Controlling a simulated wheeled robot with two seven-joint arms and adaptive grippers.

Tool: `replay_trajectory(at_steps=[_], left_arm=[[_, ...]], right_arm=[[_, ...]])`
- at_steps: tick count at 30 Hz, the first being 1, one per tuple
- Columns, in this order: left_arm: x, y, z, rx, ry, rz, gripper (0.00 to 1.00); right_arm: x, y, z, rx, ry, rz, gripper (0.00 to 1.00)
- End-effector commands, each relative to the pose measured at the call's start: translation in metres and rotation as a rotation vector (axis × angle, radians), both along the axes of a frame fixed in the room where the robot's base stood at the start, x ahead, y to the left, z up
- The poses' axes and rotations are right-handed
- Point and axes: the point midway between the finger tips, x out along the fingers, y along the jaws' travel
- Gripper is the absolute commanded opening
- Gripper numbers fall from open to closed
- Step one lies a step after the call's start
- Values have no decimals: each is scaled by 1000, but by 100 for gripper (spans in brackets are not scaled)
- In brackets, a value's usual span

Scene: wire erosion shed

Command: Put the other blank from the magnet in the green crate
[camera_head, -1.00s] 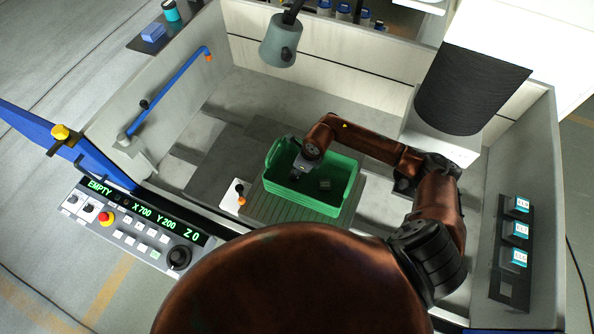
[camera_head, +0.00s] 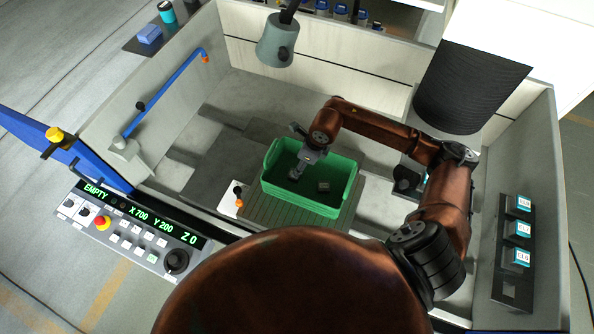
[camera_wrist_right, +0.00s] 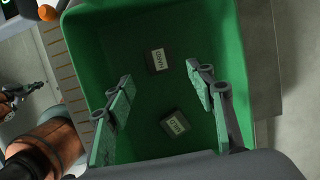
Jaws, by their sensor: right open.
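The green crate (camera_head: 350,190) stands on the grooved grey magnet plate (camera_head: 282,213), which has a small orange-tipped lever (camera_head: 239,196) at its left. Two small grey blanks lie in the crate, apart from each other. In the right wrist view one label seems to read HARD (camera_wrist_right: 157,61) and the other MILD (camera_wrist_right: 175,124). My right gripper (camera_head: 302,160) is over the left part of the crate. In the right wrist view its fingers (camera_wrist_right: 158,85) are apart with nothing between them, above the crate floor. No blank shows on the bare part of the plate.
Tank walls surround the crate, with a control panel (camera_head: 135,230) at the front left. A grey lamp head (camera_head: 276,41) hangs behind the crate and a black ribbed column (camera_head: 470,90) stands at the right. Grey floor lies bare behind the crate.

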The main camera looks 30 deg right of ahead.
Motion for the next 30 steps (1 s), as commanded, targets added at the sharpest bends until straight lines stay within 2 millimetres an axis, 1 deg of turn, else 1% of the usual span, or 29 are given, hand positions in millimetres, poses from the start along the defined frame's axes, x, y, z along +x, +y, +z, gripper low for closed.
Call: replay_trajectory(at_steps=[3, 6, 9, 14, 30], left_arm=[[-1, 0, -6, 0, 1, 0, 0], [-1, 0, -9, 0, 1, 0, 0], [-1, 0, -10, 0, 1, 0, 0], [-1, 0, -10, -1, 1, 0, 0], [-1, 0, -10, -1, 1, 0, 0]], right_arm=[[-4, -5, 19, -3, -2, 1, 50], [-6, -6, 32, -1, -4, 0, 50], [-8, -7, 39, -1, 0, -1, 50], [-9, -8, 42, 0, 1, -1, 50], [-9, -8, 42, 1, 1, -1, 50]])
